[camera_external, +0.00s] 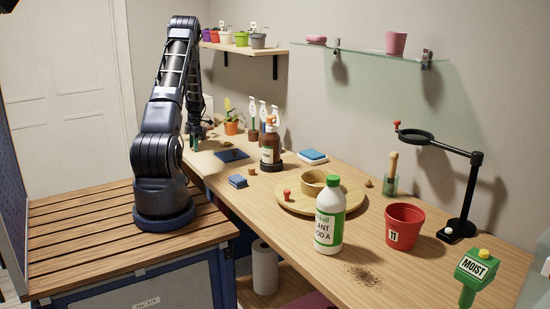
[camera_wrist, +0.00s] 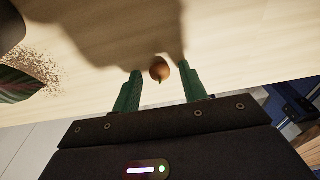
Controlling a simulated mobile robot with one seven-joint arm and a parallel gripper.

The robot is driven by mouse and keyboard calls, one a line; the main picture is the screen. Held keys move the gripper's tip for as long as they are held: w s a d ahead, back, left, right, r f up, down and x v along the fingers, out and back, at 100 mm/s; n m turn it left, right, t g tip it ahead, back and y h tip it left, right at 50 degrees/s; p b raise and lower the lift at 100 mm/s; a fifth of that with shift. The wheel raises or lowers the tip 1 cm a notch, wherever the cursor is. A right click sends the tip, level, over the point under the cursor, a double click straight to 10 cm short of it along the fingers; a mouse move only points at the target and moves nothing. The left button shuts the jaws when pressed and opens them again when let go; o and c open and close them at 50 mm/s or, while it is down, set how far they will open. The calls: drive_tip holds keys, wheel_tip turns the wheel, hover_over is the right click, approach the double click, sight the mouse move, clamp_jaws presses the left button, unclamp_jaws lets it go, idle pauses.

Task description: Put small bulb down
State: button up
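The small bulb (camera_wrist: 160,69), brown and round with a pointed tip, shows in the wrist view between the tips of my gripper's green fingers (camera_wrist: 160,84). There is a gap on each side of it, and neither finger appears to touch it. It appears to lie on the wooden bench top (camera_wrist: 235,50), though its exact height is hard to tell. In the external view my gripper (camera_external: 193,142) is low over the far left end of the bench, partly hidden by my arm. The bulb cannot be made out there.
In the wrist view, a leaf (camera_wrist: 20,85) and scattered soil (camera_wrist: 35,66) lie left of my gripper. In the external view, a dark blue mat (camera_external: 232,155), an orange potted plant (camera_external: 232,128) and a brown bottle (camera_external: 270,145) stand nearby. The bench edge is close.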

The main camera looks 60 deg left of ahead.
wheel_tip(320, 180, up, 12)
drive_tip(key=w, duration=0.1)
drive_tip(key=shift+w, duration=0.2)
idle(0.5)
drive_tip(key=shift+a+r, duration=0.1)
drive_tip(key=w+d+r+m+t, duration=0.1)
drive_tip(key=w+d+r+m, duration=0.4)
drive_tip(key=d+r, duration=0.55)
drive_tip(key=w+d+r+m+t, duration=0.1)
drive_tip(key=w+d+r+m, duration=0.45)
drive_tip(key=d, duration=0.75)
drive_tip(key=s+d+r+m+t, duration=0.1)
drive_tip(key=s+d+r+m, duration=0.1)
drive_tip(key=d+r+m, duration=0.6)
drive_tip(key=s+d+r+m+t, duration=0.15)
drive_tip(key=d+r, duration=0.25)
drive_tip(key=d, duration=0.8)
drive_tip(key=s+d+m+t, duration=0.1)
drive_tip(key=s+d+m, duration=1.5)
drive_tip(key=s+d, duration=0.3)
drive_tip(key=d, duration=0.3)
drive_tip(key=shift+s+r, duration=0.4)
